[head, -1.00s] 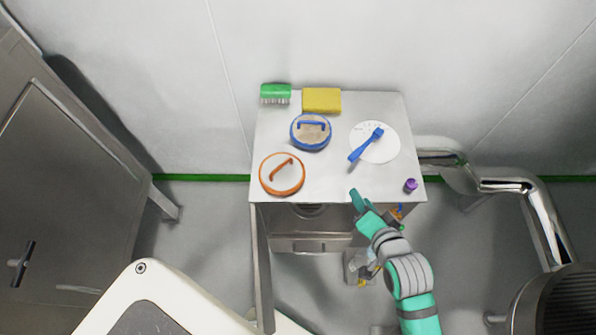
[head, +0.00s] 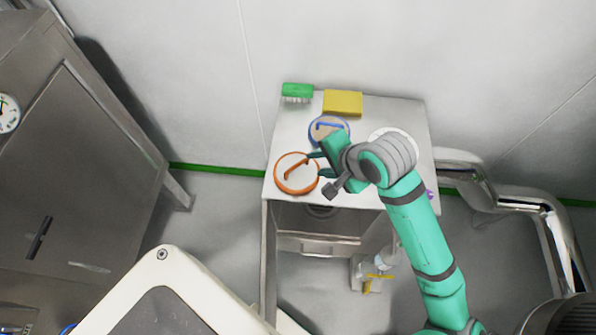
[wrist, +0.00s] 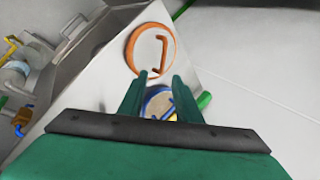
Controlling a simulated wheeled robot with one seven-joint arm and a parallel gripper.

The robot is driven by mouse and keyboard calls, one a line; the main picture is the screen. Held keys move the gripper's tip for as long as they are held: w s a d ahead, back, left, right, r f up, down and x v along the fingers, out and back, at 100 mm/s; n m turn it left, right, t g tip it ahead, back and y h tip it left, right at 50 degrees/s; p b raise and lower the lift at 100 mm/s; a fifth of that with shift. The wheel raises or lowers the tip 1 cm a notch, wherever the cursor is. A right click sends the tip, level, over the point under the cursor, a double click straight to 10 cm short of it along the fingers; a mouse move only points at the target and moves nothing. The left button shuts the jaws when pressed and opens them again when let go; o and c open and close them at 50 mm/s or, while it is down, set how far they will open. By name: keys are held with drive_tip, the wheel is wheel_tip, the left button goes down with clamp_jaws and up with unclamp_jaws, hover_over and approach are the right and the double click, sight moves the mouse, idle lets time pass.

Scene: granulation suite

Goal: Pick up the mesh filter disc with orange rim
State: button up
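The mesh filter disc with orange rim (head: 290,182) lies at the front left of the metal table, with an orange bar handle across its pale middle. It also shows in the wrist view (wrist: 144,58), just past the fingertips. My gripper (head: 317,164) is above the table at the right edge of this disc, its fingers pointing left. In the wrist view my gripper (wrist: 160,78) has its two fingers apart, with nothing held between them. Whether the fingertips touch the disc cannot be told.
A blue-rimmed disc (head: 328,127) lies just behind, partly hidden by my gripper. A green brush (head: 297,92) and a yellow sponge (head: 343,102) are at the table's back edge. A white round plate (head: 388,132) and a purple item (head: 429,194) are mostly behind my arm.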

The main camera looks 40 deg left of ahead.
sight(302, 163)
drive_tip(key=x, duration=0.5)
drive_tip(key=shift+a+f, duration=0.1)
drive_tip(key=shift+f, duration=0.1)
drive_tip(key=shift+a+x, duration=0.25)
drive_tip(key=shift+x, duration=2.4)
drive_tip(key=shift+w+r, duration=0.15)
clamp_jaws()
